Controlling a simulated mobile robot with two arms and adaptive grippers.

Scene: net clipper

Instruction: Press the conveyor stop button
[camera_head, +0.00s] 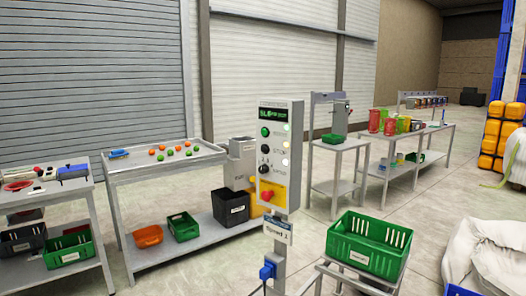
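A grey control box (279,115) stands on a post near the middle of the view, facing me. It has a lit display (274,115) with green characters at the top. Below are a green button (265,132), a dark button (265,149) and a black knob (264,168). A red mushroom button (267,195) sits on a yellow plate (278,190) at the bottom. The small labels are too blurred to read surely, so I cannot tell by text which button is the conveyor stop. Neither gripper is in view.
A green crate (370,244) stands on a low frame at the front right. A grey table (165,165) with small red and green items is behind left. Another table (45,190) stands far left. White sacks (490,250) lie at right. Bare floor shows between the tables.

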